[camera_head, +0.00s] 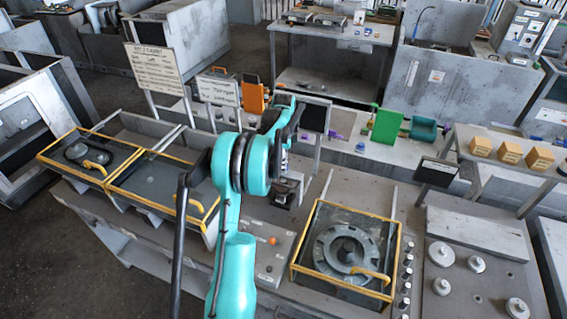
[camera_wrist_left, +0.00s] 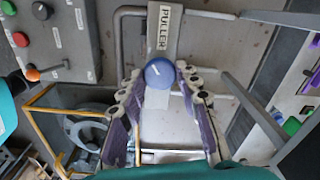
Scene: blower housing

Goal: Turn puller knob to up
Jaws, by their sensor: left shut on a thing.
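The puller knob (camera_wrist_left: 159,73) is a round blue knob with a short white mark on its face, in the left wrist view. It sits just below a plate labelled PULLER (camera_wrist_left: 163,30). My left gripper (camera_wrist_left: 160,76) is shut on the knob, with one purple-padded finger on each side and the fingertips against it. In the head view my teal left arm reaches over the bench, and its gripper (camera_head: 288,188) is partly hidden behind the arm. The knob cannot be made out there. My right gripper is not in view.
A control box with an orange-tipped lever (camera_head: 271,241) stands beside the arm; the wrist view shows its red button (camera_wrist_left: 21,39). A yellow-framed tray (camera_head: 293,268) holds a round grey housing (camera_head: 345,250). Signs (camera_head: 155,68) and a green block (camera_head: 386,127) stand behind.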

